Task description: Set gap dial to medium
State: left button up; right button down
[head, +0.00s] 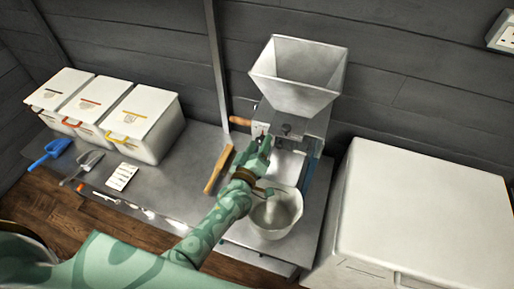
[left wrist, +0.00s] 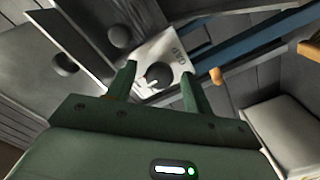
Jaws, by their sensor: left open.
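The grain mill (head: 312,122) stands against the back wall with a white hopper (head: 298,75) on top. In the left wrist view, a pale plate marked GAP (left wrist: 176,52) is on the mill, and the dark gap dial (left wrist: 158,74) sits on it. My left gripper (head: 264,142) is at the mill's front, its arm reaching in from the lower left. Its open fingers (left wrist: 159,76) are on either side of the dial in the wrist view; I cannot tell whether they touch it. The dial's setting is too small to read. My right gripper is not in view.
A pale bucket (head: 276,212) stands below the mill's front, close under my left arm. A wooden-handled brush (head: 218,170) lies on the steel bench left of it. White bins (head: 143,122), scoops and a card (head: 121,176) are farther left. A large white chest (head: 425,215) stands right.

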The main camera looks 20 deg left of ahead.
pick_arm(q)
jog(key=s+p, duration=0.2)
jog(key=s, duration=1.4)
jog(key=shift+s+a, duration=0.15)
jog(key=shift+a, duration=0.15)
jog(key=s+f+m+g+h, duration=0.1)
jog(key=s+f+m+g, duration=0.5)
jog(key=f, duration=0.5)
jog(key=s+f+m+g+h, duration=0.1)
jog(key=s+f+m+g, duration=0.25)
jog(key=s+f, duration=0.65)
jog(key=s+a+f+m+g+y, duration=0.1)
jog(key=s+a+f+g, duration=0.3)
jog(key=s, duration=0.5)
jog(key=s+a+f+m+g+y+b, duration=0.1)
jog(key=s+a+f+m+g, duration=0.1)
jog(key=s+a+f, duration=0.4)
jog(key=s+f+g, duration=0.1)
jog(key=s+f, duration=0.1)
jog(key=s, duration=0.1)
jog(key=shift+f+g+y, duration=0.3)
jog(key=shift+f+g, duration=0.05)
jog(key=shift+f, duration=0.05)
jog(key=shift+d, duration=0.1)
